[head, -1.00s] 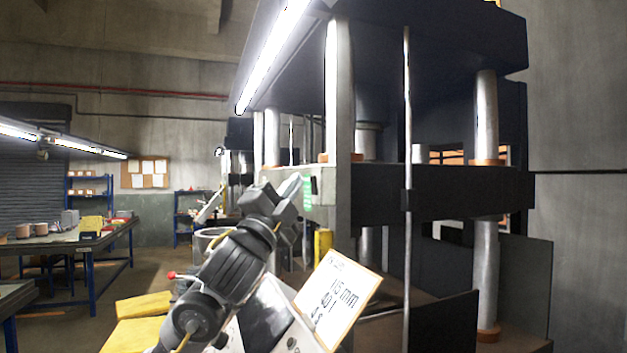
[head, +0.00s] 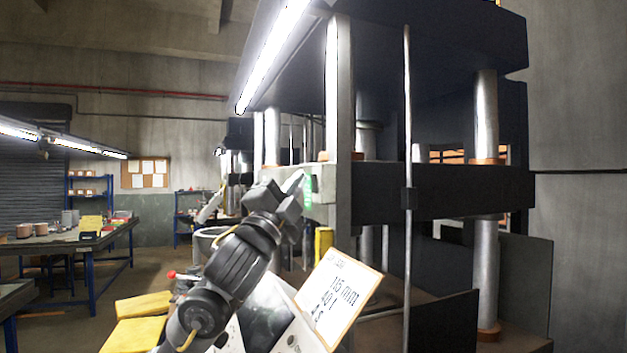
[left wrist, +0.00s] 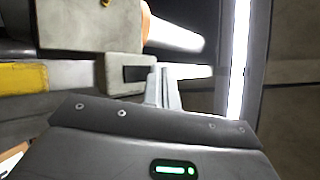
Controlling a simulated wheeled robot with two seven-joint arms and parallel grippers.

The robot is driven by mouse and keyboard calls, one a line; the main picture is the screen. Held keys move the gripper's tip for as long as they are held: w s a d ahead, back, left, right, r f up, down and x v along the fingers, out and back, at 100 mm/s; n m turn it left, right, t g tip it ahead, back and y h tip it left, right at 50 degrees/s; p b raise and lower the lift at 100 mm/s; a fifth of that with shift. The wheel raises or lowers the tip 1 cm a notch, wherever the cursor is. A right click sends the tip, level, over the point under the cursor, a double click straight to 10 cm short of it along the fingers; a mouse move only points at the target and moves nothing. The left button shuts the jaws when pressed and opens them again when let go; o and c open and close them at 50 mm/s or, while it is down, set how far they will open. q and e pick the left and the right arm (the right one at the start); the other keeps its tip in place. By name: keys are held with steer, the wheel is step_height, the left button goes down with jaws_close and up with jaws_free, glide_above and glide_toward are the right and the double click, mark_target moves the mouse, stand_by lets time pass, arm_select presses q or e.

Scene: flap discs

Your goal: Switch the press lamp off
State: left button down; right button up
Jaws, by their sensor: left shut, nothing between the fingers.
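The press lamp (head: 270,55) is a long bright strip along the upper left edge of the press, and it is lit. It also shows as a bright band in the left wrist view (left wrist: 238,60). My left gripper (head: 293,181) is shut and empty, raised in front of the press's left column beside a green-marked patch (head: 308,187). In the left wrist view its fingertips (left wrist: 160,73) are close to a grey block with a dark recess (left wrist: 118,74). I cannot tell whether they touch it, or whether it is the switch. My right gripper is out of view.
The dark press (head: 430,190) with its steel columns fills the right side. Yellow pieces (head: 143,305) lie at the lower left. A workbench (head: 60,240) stands farther left, with open floor beside it.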

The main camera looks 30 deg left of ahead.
arm_select(q)
steer(key=shift+w+d, duration=0.15)
steer(key=shift+w, duration=0.05)
steer(key=shift+w+d+y, duration=0.15)
steer(key=shift+w+y, duration=0.1)
steer(key=shift+y, duration=0.05)
stand_by(0.7)
steer(key=shift+s, duration=0.1)
steer(key=shift+s+a, duration=0.45)
steer(key=shift+s, duration=0.15)
steer(key=shift+s+a+f+p, duration=0.2)
steer(key=shift+s+a+p, duration=0.4)
steer(key=shift+s, duration=0.4)
steer(key=shift+s+a+f+p, duration=0.15)
steer(key=shift+s+a+p, duration=0.25)
steer(key=shift+s+a, duration=0.5)
steer(key=shift+s+d, duration=0.1)
